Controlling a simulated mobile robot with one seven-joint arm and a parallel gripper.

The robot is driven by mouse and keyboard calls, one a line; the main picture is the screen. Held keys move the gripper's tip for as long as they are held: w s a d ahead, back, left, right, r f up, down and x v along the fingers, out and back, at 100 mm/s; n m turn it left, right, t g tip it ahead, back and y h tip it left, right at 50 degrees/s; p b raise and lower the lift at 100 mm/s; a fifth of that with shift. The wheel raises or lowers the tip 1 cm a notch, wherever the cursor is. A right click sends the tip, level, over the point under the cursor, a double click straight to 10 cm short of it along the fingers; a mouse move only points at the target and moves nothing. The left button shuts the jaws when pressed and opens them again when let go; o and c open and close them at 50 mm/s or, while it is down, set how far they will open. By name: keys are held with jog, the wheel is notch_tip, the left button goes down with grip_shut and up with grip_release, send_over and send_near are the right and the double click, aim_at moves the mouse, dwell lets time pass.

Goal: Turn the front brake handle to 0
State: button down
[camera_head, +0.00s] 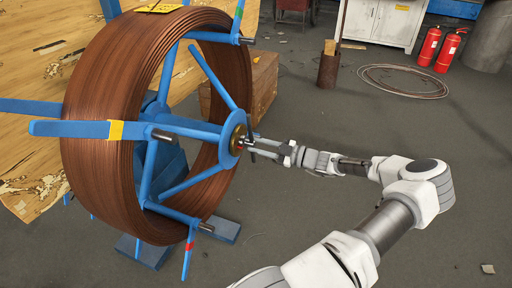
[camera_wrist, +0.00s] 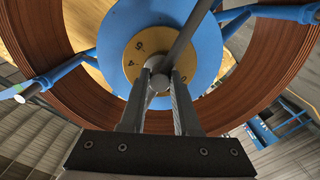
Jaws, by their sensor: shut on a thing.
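The front brake handle (camera_wrist: 182,38) is a dark grey bar with a round hub, in front of a yellow numbered dial (camera_wrist: 138,57) on a blue disc. In the wrist view the bar slants up and to the right from the hub. My gripper (camera_wrist: 160,88) is shut on the handle, with one finger on each side of the round hub end. In the head view my gripper (camera_head: 252,147) reaches the middle of the spool from the right. The dial shows some digits, including 6 and 4; the 0 is not clear to me.
A large coil of brown pipe (camera_head: 110,85) is wound on the blue frame, whose spokes (camera_head: 180,125) stick out around the hub. A wooden box (camera_head: 262,82) stands behind it. Fire extinguishers (camera_head: 447,50) and a wire coil (camera_head: 403,80) are far back right. The floor on the right is mostly clear.

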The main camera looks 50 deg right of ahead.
jog(key=shift+f, duration=0.1)
dwell(0.4)
jog(key=c, duration=0.6)
grip_release()
jog(key=shift+c, duration=0.2)
jog(key=shift+s+d, duration=0.1)
jog(key=p+v, duration=0.3)
jog(key=v, duration=1.4)
